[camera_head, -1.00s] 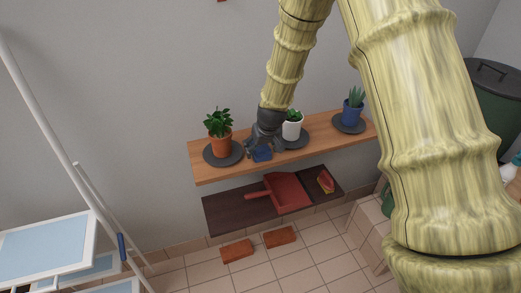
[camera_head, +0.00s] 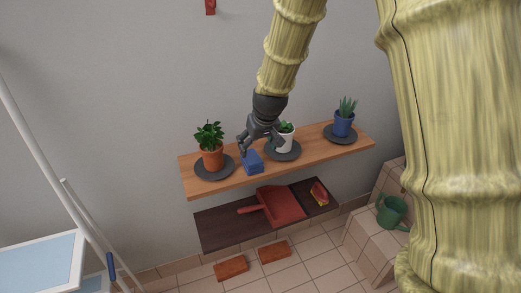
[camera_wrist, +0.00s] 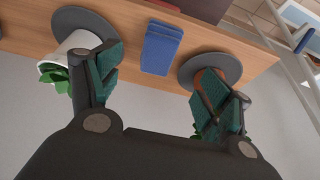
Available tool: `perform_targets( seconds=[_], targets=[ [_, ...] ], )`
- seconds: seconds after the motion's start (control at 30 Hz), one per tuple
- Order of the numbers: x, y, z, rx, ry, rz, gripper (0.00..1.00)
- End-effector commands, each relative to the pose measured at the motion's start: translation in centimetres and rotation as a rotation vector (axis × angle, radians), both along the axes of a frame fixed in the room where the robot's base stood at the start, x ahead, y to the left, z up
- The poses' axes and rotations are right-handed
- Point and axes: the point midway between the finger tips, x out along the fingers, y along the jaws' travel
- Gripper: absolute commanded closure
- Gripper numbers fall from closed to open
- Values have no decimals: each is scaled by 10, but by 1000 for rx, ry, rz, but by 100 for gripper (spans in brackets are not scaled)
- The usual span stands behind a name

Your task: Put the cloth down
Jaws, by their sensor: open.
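The blue folded cloth (camera_head: 252,163) lies on the wooden shelf (camera_head: 312,155), between the orange-potted plant (camera_head: 212,158) and the white-potted plant (camera_head: 285,139). In the wrist view the cloth (camera_wrist: 161,48) lies flat on the shelf near its front edge, between and beyond my fingers. My gripper (camera_head: 258,146) is just above and behind the cloth, its fingers spread apart and empty. In the wrist view my open gripper (camera_wrist: 165,82) has one finger overlapping the white pot and the other overlapping the orange pot. Contact with the pots cannot be told.
A blue-potted plant (camera_head: 343,123) stands at the shelf's right end. A dark lower shelf (camera_head: 222,229) holds a red dustpan (camera_head: 283,205) and a red-yellow item (camera_head: 319,192). A white ladder-like frame (camera_head: 85,222) stands left.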

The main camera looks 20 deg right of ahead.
Motion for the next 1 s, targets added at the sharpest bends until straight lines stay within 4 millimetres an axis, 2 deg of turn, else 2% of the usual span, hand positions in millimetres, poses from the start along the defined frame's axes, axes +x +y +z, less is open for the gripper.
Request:
perform_targets(
  seconds=[0.17, 0.27, 0.37, 0.57, 0.8, 1.0],
  targets=[
    [-1, 0, 0, 0, 2, 0, 21],
    [-7, -1, -14, -3, 14, -3, 21],
    [-21, -3, -46, -12, 41, -10, 21],
    [-72, -8, -135, -35, 110, -29, 21],
    [-151, -11, -228, -51, 187, -41, 21],
    [-227, -9, -289, -50, 252, -47, 21]
  ],
)
